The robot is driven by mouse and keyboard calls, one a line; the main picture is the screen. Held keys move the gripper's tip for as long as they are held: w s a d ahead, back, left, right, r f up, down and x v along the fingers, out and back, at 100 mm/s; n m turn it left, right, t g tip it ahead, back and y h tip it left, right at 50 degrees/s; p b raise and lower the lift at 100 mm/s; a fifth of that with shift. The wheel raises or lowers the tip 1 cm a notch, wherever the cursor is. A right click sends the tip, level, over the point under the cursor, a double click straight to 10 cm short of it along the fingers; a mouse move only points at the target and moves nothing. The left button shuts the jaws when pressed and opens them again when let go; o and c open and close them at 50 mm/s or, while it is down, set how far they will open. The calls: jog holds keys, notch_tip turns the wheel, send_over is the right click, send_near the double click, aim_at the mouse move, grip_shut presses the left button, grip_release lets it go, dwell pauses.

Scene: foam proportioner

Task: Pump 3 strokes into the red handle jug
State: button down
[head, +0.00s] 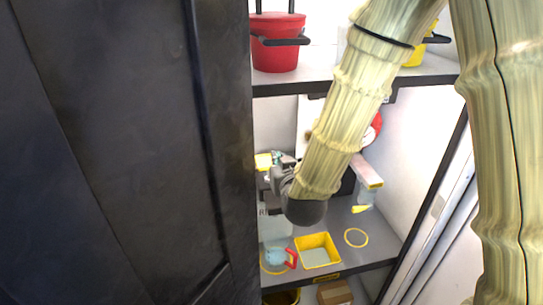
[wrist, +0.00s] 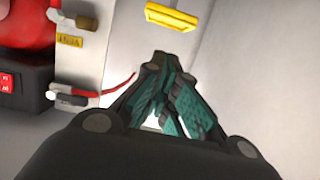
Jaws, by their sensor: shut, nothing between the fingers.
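The jug with the red handle (head: 291,258) stands on the lower shelf in the head view, inside a yellow ring mark. Its body looks pale blue, and its fill level cannot be told. My gripper (head: 277,157) is above and behind the jug, partly hidden by my forearm. In the wrist view my gripper (wrist: 165,62) is shut and empty, its teal pads together. A yellow block (wrist: 171,16) lies beyond the fingertips, apart from them. The proportioner panel (wrist: 95,45) is at upper left, with a tan-knobbed lever (wrist: 86,22) and a red tube (wrist: 118,84).
A yellow-rimmed tray (head: 318,250) sits right of the jug, with an empty yellow ring (head: 356,237) farther right. A red bucket (head: 276,45) and a yellow bucket (head: 414,54) stand on the upper shelf. A dark door or panel (head: 110,150) fills the left side.

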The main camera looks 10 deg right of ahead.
jog(key=shift+a+r, duration=0.2)
jog(key=shift+r, duration=0.8)
jog(key=shift+w, duration=0.1)
jog(key=p, duration=0.4)
send_over(269, 156)
jog(key=s+a, duration=0.1)
jog(key=s, duration=0.4)
notch_tip(269, 156, down, 3)
jog(key=shift+w+r, duration=0.1)
jog(key=shift+w, duration=0.05)
jog(key=shift+f+p, duration=0.45)
jog(key=shift+f, duration=1.35)
